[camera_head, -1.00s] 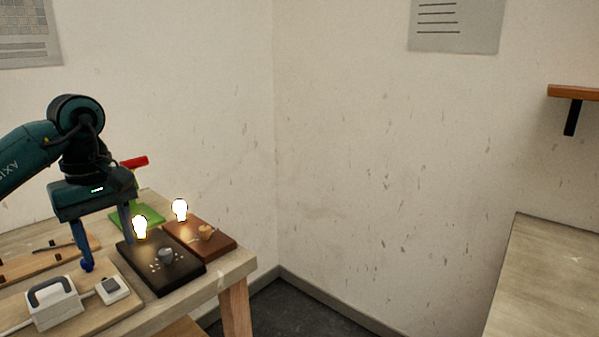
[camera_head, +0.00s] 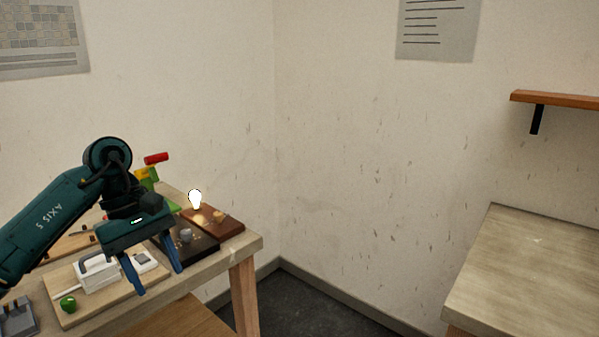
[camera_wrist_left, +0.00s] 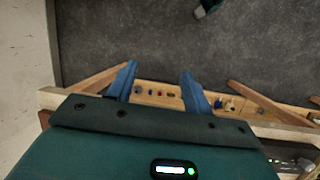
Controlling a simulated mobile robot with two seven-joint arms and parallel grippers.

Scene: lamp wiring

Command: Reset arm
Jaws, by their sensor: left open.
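My left gripper (camera_head: 158,279) is open and empty. In the head view its two blue fingers point down in front of the table's near edge. In the left wrist view the left gripper (camera_wrist_left: 158,80) has its fingers apart, over the table edge with the grey floor beyond. A lit bulb (camera_head: 195,199) stands by the reddish-brown board (camera_head: 229,228). The dark board (camera_head: 206,246) with a grey knob (camera_head: 185,235) is partly hidden behind the gripper. My right gripper is not in view.
A white handled device (camera_head: 97,272) and a green object (camera_head: 68,304) are on the wooden board (camera_head: 88,311). A red and green tool (camera_head: 156,159) stands behind my arm. A second table (camera_head: 530,255) is at right, bare where visible. The floor between (camera_head: 300,315) is clear.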

